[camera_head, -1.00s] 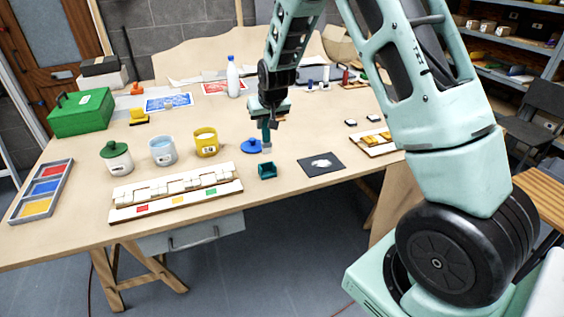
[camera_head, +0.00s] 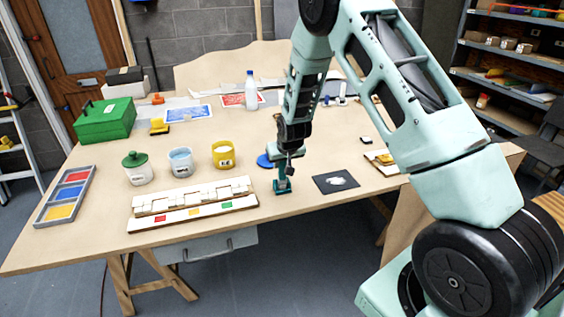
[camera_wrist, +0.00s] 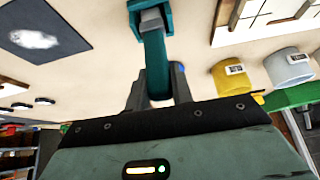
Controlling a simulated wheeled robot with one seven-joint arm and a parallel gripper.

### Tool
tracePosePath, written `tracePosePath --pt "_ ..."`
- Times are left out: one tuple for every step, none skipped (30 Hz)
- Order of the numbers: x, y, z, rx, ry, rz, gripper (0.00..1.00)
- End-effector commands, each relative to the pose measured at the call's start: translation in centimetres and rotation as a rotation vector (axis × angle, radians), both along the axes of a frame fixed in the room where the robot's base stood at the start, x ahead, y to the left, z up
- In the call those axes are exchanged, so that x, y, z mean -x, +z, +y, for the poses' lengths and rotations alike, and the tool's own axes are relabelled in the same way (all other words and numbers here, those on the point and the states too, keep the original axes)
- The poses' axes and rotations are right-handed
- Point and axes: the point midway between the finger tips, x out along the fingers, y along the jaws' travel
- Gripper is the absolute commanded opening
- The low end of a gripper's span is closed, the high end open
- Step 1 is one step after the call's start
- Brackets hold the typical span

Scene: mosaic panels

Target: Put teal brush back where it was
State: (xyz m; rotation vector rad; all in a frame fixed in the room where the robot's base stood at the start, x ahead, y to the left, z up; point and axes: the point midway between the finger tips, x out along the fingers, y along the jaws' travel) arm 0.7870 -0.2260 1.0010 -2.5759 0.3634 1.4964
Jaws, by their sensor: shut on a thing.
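The teal brush (camera_wrist: 155,62) is upright, handle up, between the fingers of my gripper (camera_wrist: 158,88). In the head view my gripper (camera_head: 286,164) is above the near edge of the table, and the brush (camera_head: 282,177) points straight down. The small square teal holder (camera_head: 281,189) is directly under it. In the wrist view the brush's grey lower end overlaps the opening of the teal holder (camera_wrist: 169,14). I cannot tell how deep the end sits or whether it touches the bottom.
A dark square mat (camera_head: 322,187) with a white patch lies right of the holder. A white tile rack (camera_head: 190,207) lies left. A blue lid (camera_head: 264,161) is behind my gripper. A yellow mug (camera_head: 223,155), a blue-white mug (camera_head: 181,163) and a green-lidded jar (camera_head: 138,172) stand further left.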

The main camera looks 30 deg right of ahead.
Motion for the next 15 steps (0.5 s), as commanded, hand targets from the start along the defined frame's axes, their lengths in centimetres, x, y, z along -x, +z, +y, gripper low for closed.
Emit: tracePosePath --pt "0.00 -0.33 0.00 0.000 0.000 0.000 0.00" --pt "0.00 -0.23 0.00 0.000 0.000 0.000 0.28" --pt "0.00 -0.17 0.00 0.000 0.000 0.000 0.40" --pt "0.00 -0.16 0.00 0.000 0.000 0.000 0.45" --pt "0.00 -0.16 0.00 0.000 0.000 0.000 0.45" --pt "0.00 -0.16 0.00 0.000 0.000 0.000 0.45" --pt "0.00 -0.16 0.00 0.000 0.000 0.000 0.45" --pt "0.00 -0.16 0.00 0.000 0.000 0.000 0.45" --pt "0.00 -0.15 0.00 0.000 0.000 0.000 0.45" --pt "0.00 -0.15 0.00 0.000 0.000 0.000 0.45" --pt "0.00 -0.15 0.00 0.000 0.000 0.000 0.45" --pt "0.00 -0.09 0.00 0.000 0.000 0.000 0.45" --pt "0.00 -0.01 0.00 0.000 0.000 0.000 0.45" --pt "-0.01 0.13 0.00 0.000 0.000 0.000 0.45" --pt "-0.01 0.39 0.00 0.000 0.000 0.000 0.45"
